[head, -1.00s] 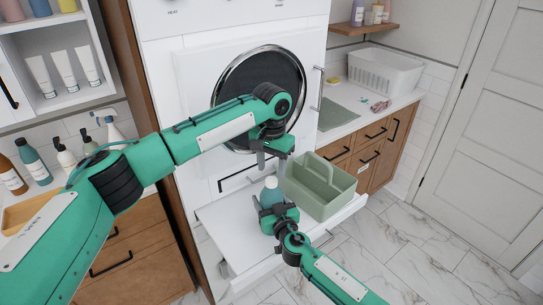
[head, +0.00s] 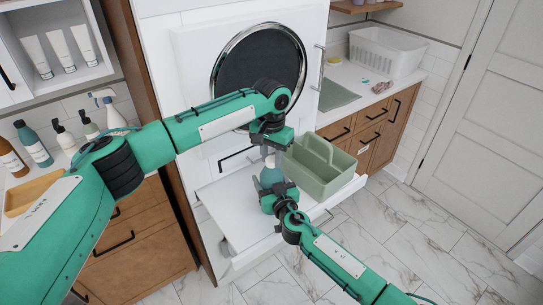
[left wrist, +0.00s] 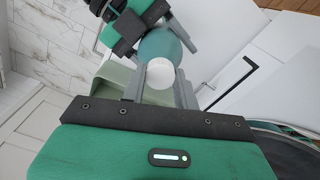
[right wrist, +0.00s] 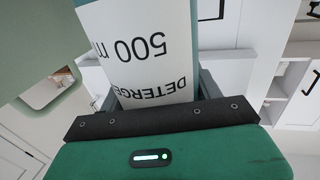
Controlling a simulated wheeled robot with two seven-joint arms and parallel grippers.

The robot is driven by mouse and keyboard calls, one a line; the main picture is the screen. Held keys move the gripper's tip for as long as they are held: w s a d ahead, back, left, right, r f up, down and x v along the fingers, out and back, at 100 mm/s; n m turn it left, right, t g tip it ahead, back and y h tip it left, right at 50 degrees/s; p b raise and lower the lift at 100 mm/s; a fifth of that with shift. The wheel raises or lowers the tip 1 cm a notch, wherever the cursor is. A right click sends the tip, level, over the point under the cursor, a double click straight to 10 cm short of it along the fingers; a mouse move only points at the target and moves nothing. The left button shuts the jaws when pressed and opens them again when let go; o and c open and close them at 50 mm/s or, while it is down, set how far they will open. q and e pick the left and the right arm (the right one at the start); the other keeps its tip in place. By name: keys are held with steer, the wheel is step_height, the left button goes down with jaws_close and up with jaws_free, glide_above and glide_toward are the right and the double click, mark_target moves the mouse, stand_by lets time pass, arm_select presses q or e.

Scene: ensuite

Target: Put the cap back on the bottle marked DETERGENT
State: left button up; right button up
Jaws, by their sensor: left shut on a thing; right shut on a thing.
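The teal detergent bottle (head: 271,176) is upright over the white pull-out shelf; I cannot tell whether its base touches it. Its white label (right wrist: 150,50) reads "DETERGE" and "500 m" in the right wrist view, partly cut off. My right gripper (head: 270,194) is shut around the bottle's body. My left gripper (head: 269,152) is directly above, pointing down, shut on the white cap (left wrist: 160,80). The cap is in line with the top of the bottle (left wrist: 160,45) in the left wrist view. The cap hides the neck, so I cannot tell whether it is seated.
A green caddy (head: 325,175) stands on the pull-out shelf (head: 225,205), close to the right of the bottle. The dryer's round door (head: 240,65) is behind my left arm. Several bottles stand on the left counter. A white basket (head: 388,50) is on the right counter.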

arm_select(q)
steer(key=o, duration=1.1)
steer(key=shift+o, duration=0.2)
step_height(320, 180, up, 12)
arm_select(e)
steer(key=o, duration=2)
steer(key=shift+c, duration=0.2)
steer(key=shift+s, duration=0.1)
